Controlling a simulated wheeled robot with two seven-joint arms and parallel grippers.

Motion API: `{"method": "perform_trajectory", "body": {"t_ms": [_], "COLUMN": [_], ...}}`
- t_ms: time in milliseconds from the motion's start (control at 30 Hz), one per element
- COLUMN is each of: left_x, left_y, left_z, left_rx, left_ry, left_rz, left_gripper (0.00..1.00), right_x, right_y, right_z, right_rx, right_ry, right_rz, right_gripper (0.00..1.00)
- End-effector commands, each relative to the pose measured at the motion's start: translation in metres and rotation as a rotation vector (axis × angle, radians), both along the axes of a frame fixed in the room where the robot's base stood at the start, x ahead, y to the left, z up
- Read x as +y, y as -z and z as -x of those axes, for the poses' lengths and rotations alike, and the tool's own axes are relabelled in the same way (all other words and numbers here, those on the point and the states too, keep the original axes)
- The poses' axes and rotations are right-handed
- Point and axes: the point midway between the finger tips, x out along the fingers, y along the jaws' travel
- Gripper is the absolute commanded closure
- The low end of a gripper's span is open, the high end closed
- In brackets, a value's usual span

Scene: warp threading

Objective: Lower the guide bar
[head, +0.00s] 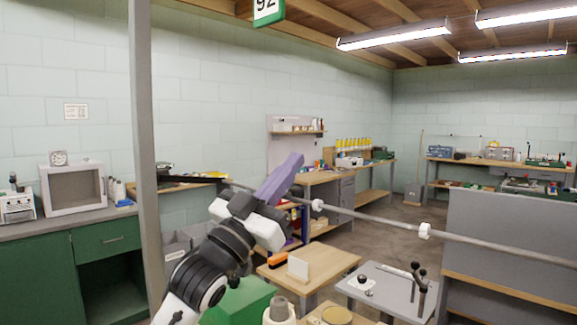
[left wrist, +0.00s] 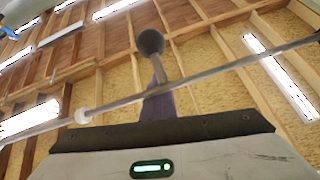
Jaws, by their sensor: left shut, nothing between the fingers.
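The guide bar (head: 370,216), a long thin grey rod with white collars, slants across the head view from behind my left gripper down to the right edge. My left gripper (head: 286,168) has purple fingers, shut together and empty, pointing up and to the right beside the bar. Whether they touch it is unclear. In the left wrist view the bar (left wrist: 225,68) crosses diagonally at the purple fingers (left wrist: 160,104), with a white collar (left wrist: 82,116) to the left. A dark round knob (left wrist: 150,42) on a short stem rises beyond the fingers. My right gripper is not seen.
A grey upright post (head: 145,160) stands left of my arm. Below are a wooden-topped table (head: 330,265) with an orange-and-black item and a grey cart (head: 385,290) with black handles. A grey panel (head: 510,240) stands at right. Green cabinets (head: 100,240) line the left wall.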

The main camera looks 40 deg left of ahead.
Motion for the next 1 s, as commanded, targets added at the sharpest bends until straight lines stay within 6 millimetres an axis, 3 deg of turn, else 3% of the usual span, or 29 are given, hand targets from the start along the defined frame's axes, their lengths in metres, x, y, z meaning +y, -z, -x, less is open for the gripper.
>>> {"method": "perform_trajectory", "body": {"t_ms": [33,67,167,367,700,1000], "left_x": [0.001,0.000,-0.002,-0.010,-0.015,-0.016], "left_y": [0.019,0.017,0.004,-0.044,-0.082,-0.097], "left_z": [-0.012,-0.012,-0.012,-0.011,0.054,0.074], "left_rx": [0.052,0.051,0.043,0.006,-0.004,-0.005], "left_ry": [0.001,0.001,0.002,0.001,-0.002,0.000], "left_rz": [0.016,0.016,0.013,0.003,-0.006,-0.004], "left_gripper": [1.00,1.00,1.00,1.00,1.00,1.00], "right_x": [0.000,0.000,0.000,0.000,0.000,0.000], "right_y": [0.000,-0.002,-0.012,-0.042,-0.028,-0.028], "right_z": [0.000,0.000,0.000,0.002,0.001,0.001], "right_rx": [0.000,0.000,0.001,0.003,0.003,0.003], "right_ry": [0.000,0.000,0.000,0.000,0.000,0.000], "right_rz": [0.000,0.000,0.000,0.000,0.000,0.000], "right_gripper": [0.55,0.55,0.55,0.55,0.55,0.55]}}
